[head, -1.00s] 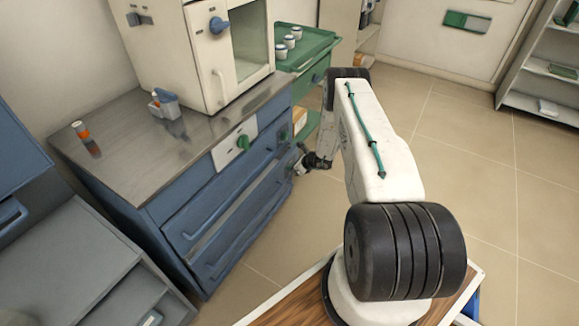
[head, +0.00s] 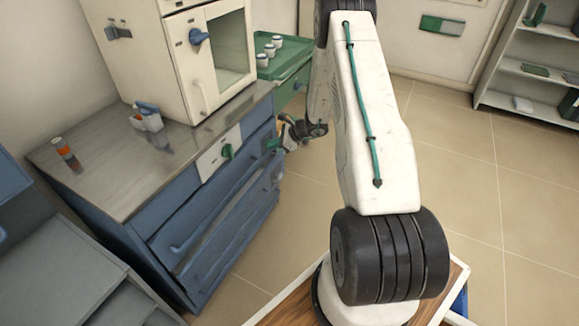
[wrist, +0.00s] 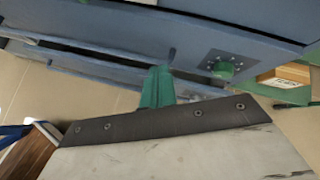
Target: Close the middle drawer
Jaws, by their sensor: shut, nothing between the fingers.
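The blue cabinet (head: 150,215) under the furnace has stacked drawers with long blue bar handles. The drawer fronts (head: 215,220) show below a white panel with a green knob (head: 227,152); how far the middle drawer stands out is hard to tell. My gripper (head: 273,144) is at the right end of the cabinet front, near the knob's height. In the wrist view its green fingers (wrist: 158,88) are shut and empty, pointing at the blue drawer fronts (wrist: 100,62) and overlapping a handle bar; contact cannot be told.
A green tray with several white cups (head: 270,50) is behind. Grey shelving (head: 65,260) is at lower left. Tan floor (head: 440,170) is open on the right.

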